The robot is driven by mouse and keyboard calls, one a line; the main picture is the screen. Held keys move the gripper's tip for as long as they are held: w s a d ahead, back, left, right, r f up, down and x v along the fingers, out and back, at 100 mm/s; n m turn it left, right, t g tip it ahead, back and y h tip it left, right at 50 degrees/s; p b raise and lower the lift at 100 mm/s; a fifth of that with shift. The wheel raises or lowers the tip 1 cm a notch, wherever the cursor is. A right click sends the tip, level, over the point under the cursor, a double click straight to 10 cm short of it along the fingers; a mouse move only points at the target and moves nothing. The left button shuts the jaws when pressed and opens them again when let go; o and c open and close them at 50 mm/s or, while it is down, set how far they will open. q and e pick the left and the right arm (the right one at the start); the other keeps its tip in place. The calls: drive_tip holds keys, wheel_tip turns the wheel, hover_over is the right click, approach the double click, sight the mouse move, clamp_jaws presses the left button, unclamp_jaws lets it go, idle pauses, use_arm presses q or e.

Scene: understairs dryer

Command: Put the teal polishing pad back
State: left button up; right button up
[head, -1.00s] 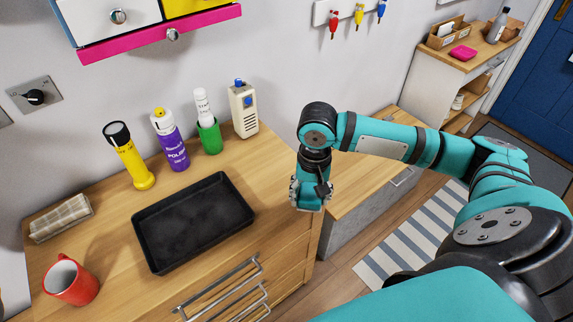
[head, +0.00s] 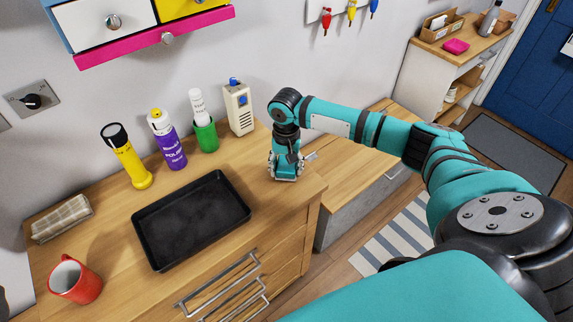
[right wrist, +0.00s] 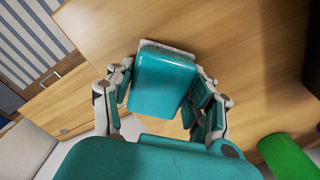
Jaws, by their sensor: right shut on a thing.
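The teal polishing pad (right wrist: 163,82) is a rounded teal block with a pale underside, between the fingers of my right gripper (right wrist: 165,95) in the right wrist view. In the head view the right gripper (head: 285,172) points down at the right end of the wooden cabinet top (head: 240,172), right of the black tray. There the pad is mostly hidden by the fingers. The pad is over or on bare wood; I cannot tell whether it touches. My left gripper is not in view.
An empty black tray (head: 192,220) lies mid-cabinet. Behind it stand a yellow flashlight (head: 127,158), a purple polish bottle (head: 167,142), a green cup (head: 205,134) with a white tube, and a beige device (head: 238,108). A red mug (head: 75,282) is front left.

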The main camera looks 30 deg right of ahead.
sight(286, 164)
drive_tip(key=o, duration=1.2)
drive_tip(key=shift+f, duration=0.1)
wheel_tip(286, 164, up, 12)
drive_tip(key=shift+r+b, duration=0.15)
drive_tip(key=shift+b, duration=0.65)
